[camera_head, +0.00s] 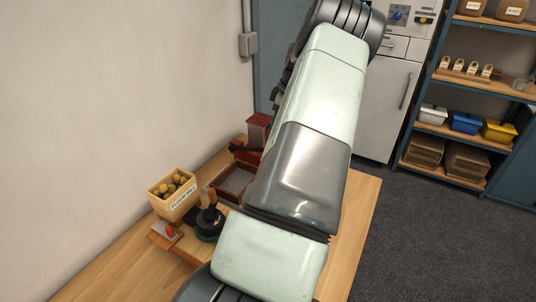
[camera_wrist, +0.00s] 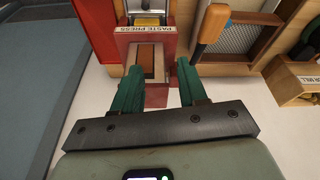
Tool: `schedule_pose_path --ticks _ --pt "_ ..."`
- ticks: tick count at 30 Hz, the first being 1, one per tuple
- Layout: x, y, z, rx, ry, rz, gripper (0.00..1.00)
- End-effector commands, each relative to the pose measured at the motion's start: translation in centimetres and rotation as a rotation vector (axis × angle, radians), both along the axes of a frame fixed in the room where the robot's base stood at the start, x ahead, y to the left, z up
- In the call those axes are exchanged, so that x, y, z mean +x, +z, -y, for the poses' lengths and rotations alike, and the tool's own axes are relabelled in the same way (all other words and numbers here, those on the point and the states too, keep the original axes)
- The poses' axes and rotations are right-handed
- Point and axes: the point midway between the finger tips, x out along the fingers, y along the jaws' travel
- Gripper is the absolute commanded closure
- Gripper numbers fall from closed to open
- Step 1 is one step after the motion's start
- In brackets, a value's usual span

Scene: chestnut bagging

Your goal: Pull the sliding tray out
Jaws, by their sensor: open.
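The red paste press (camera_wrist: 128,47) stands ahead of my gripper in the wrist view, with a "PASTE PRESS" label. Below the label a brown piece (camera_wrist: 146,62) sits in a light frame within its red front; I cannot tell whether this is the sliding tray. My gripper (camera_wrist: 156,72) is open, its green fingers spread to either side of the press's lower front. Nothing is held, and contact with the red sides cannot be told. In the head view the press (camera_head: 259,130) is partly visible at the back, and my arm hides the gripper.
A mesh-bottomed tray (camera_head: 236,181) lies beside the press, also in the wrist view (camera_wrist: 226,39) with an orange-handled tool (camera_wrist: 211,28) over it. A dark round-based tool (camera_head: 208,222) stands nearby. The wall borders the table left.

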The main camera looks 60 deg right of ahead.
Motion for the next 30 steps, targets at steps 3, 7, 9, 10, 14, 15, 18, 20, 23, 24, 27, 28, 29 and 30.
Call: schedule_pose_path --ticks 3,7,9,10,14,15,18,20,23,24,27,28,29,30 --pt "-2.6 -4.0 1.8 0.028 -0.021 0.057 0.58" --pt "-4.1 -6.2 2.7 0.037 -0.033 0.095 0.58" --pt "-4.4 -6.9 2.9 0.041 -0.035 0.103 0.58" --pt "-4.4 -7.1 2.9 0.041 -0.035 0.106 0.58" --pt "-3.9 -8.3 2.8 0.042 -0.035 0.107 0.58" --pt "-3.7 -8.9 2.8 0.043 -0.034 0.107 0.58" --pt "-2.9 -10.6 2.6 0.043 -0.034 0.107 0.58" --pt "-2.5 -11.7 2.5 0.044 -0.034 0.105 0.58" --pt "-1.7 -13.5 2.5 0.043 -0.034 0.106 0.58" --pt "-1.5 -14.0 2.4 0.042 -0.035 0.106 0.58" --pt "-1.0 -15.4 2.4 0.042 -0.035 0.106 0.58" --pt "-0.8 -15.7 2.4 0.041 -0.035 0.106 0.58" --pt "-0.7 -16.0 2.4 0.041 -0.035 0.106 0.58" --pt "-0.6 -16.3 2.3 0.04 -0.035 0.106 0.58"
